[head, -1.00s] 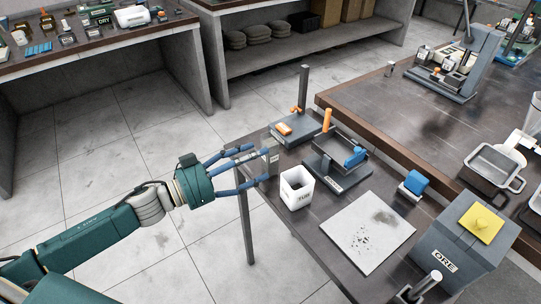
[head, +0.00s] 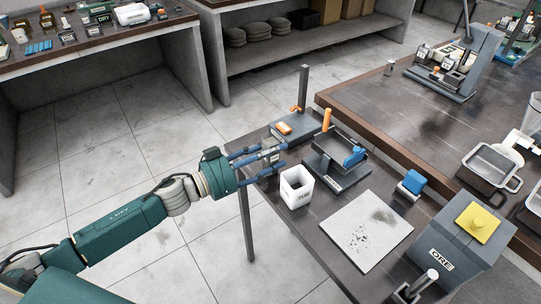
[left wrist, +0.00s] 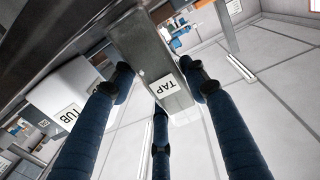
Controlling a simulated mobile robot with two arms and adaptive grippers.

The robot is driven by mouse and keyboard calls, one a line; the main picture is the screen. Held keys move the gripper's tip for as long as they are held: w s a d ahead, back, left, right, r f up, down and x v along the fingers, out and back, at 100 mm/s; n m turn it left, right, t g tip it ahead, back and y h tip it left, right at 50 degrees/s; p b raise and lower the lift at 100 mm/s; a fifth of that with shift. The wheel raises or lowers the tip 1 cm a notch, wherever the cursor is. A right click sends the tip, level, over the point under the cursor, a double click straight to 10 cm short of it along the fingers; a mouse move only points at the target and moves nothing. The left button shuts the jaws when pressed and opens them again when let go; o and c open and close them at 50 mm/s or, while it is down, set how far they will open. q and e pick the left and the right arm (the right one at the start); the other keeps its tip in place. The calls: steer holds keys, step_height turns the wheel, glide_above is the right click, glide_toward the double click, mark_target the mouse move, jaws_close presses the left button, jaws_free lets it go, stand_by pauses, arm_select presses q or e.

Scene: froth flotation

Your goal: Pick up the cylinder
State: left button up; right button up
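A grey upright piece labelled TAP stands at the left edge of the dark table; it shows in the left wrist view (left wrist: 150,60) and the head view (head: 270,154). Nothing in view is plainly marked as a cylinder. My left gripper (head: 277,158) has blue fingers lying on either side of the TAP piece. In the left wrist view the fingers (left wrist: 158,72) are spread, their tips close beside it; contact cannot be made out. A short metal cylinder (head: 430,279) lies tilted at the table's front right. My right gripper is not in view.
A white tub (head: 297,188) stands close beside the left gripper. Behind are a black stand with an orange post (head: 326,121) and a tall stand (head: 303,90). Floor left of the table is clear.

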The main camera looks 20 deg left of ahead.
arm_select(q)
steer(key=shift+c, duration=0.7)
steer(key=shift+r, duration=0.15)
